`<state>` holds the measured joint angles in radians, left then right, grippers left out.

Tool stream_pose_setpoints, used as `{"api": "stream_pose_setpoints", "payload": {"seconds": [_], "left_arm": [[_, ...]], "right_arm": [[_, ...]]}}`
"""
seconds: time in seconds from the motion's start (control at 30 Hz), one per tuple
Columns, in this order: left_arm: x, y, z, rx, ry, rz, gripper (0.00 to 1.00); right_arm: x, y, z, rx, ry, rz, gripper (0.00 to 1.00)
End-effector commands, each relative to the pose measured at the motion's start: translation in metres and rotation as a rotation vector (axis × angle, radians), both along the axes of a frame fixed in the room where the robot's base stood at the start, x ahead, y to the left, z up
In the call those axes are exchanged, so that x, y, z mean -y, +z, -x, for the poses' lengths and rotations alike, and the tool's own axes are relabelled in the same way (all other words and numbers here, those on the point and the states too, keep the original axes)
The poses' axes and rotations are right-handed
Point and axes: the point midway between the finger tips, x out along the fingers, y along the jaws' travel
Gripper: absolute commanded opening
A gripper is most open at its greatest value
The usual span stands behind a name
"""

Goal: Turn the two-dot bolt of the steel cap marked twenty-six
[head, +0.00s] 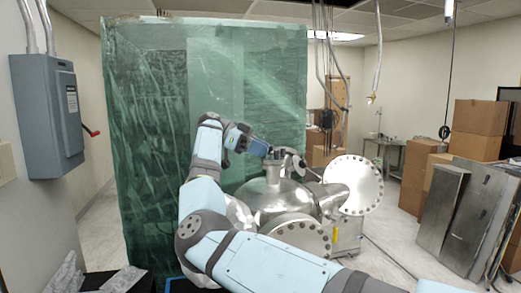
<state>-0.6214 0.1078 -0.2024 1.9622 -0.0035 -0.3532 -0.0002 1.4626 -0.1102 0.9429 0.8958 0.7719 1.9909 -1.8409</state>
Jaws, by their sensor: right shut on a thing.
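A shiny steel vessel (270,200) stands in the middle of the head view, with a narrower neck (273,172) on top. Large round steel caps with bolts around their rims face outward, one on the right (353,185) and one at the front (300,238). Marks and dots are too small to read, so I cannot tell which cap is twenty-six. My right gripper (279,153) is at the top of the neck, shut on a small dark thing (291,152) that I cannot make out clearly. My left gripper is out of view.
A translucent green sheet (150,130) hangs behind the vessel. A grey electrical box (48,115) with a red lever is on the left wall. Cardboard boxes (478,128) and leaning metal panels (445,205) stand right. Cables hang overhead. Some floor right of the vessel is clear.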

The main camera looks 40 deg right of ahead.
Motion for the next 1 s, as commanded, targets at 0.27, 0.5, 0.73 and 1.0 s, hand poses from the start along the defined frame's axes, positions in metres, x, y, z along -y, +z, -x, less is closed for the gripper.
{"api": "stream_pose_setpoints", "payload": {"seconds": [0.27,0.5,0.73,1.0], "left_arm": [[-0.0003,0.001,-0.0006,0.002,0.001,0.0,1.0],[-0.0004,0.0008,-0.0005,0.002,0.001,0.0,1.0],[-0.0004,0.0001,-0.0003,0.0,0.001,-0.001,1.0],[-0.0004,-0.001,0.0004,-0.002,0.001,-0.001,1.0]], "right_arm": [[0.0003,0.0001,0.0,0.0,0.0,0.0,0.0],[0.0002,0.0001,0.0,0.0,0.001,0.0,0.26],[-0.0008,-0.0003,0.0003,-0.001,0.04,0.001,0.26],[-0.0036,-0.0012,0.0025,0.001,0.315,0.003,0.26]]}}
